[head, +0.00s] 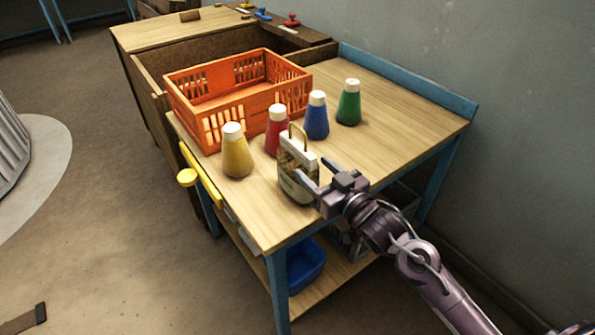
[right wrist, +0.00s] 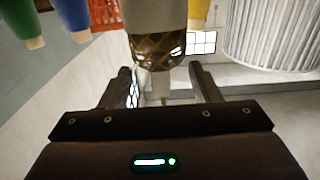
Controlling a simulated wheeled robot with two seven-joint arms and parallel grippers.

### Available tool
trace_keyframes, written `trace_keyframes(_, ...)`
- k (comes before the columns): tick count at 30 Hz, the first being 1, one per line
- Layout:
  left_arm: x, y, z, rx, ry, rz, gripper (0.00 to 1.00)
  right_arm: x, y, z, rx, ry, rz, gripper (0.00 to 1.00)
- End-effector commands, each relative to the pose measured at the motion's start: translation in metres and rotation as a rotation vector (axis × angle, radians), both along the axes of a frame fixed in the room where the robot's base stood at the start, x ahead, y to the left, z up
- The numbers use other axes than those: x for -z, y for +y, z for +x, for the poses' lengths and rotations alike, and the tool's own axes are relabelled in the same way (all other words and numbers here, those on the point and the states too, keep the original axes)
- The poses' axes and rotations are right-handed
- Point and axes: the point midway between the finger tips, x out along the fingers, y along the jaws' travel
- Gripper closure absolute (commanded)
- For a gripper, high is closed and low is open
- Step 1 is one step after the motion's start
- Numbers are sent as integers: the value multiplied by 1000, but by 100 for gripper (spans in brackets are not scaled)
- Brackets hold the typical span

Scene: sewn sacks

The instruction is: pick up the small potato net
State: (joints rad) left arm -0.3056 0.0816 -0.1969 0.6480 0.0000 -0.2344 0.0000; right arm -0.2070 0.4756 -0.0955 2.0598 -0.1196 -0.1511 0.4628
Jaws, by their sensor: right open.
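The small potato net (head: 291,186) stands upright near the front edge of the wooden table (head: 410,105). In the right wrist view, the net (right wrist: 158,50) appears upside down, just ahead of and between the spread fingertips (right wrist: 160,75). I cannot tell whether a finger touches it. My left gripper is not in view.
Yellow (head: 237,157), red (head: 275,135), blue (head: 316,120) and green (head: 348,106) bottles with white caps stand in a row behind the net. An orange crate (head: 197,136) sits behind them. The table's right part is clear. A blue bin (head: 307,265) is on the lower shelf.

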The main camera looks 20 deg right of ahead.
Motion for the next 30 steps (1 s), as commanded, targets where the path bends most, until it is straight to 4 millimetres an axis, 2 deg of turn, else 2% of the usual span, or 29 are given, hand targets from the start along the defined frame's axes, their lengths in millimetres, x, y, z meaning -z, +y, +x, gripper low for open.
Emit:
trace_keyframes(5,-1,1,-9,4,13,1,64,-3,5,13,1,1,0,43)
trace_keyframes(13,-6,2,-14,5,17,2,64,-7,17,48,2,1,1,43)
trace_keyframes(23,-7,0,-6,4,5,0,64,-6,19,55,2,2,-2,43)
trace_keyframes(30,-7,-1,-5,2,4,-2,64,-6,19,55,2,3,-2,75)
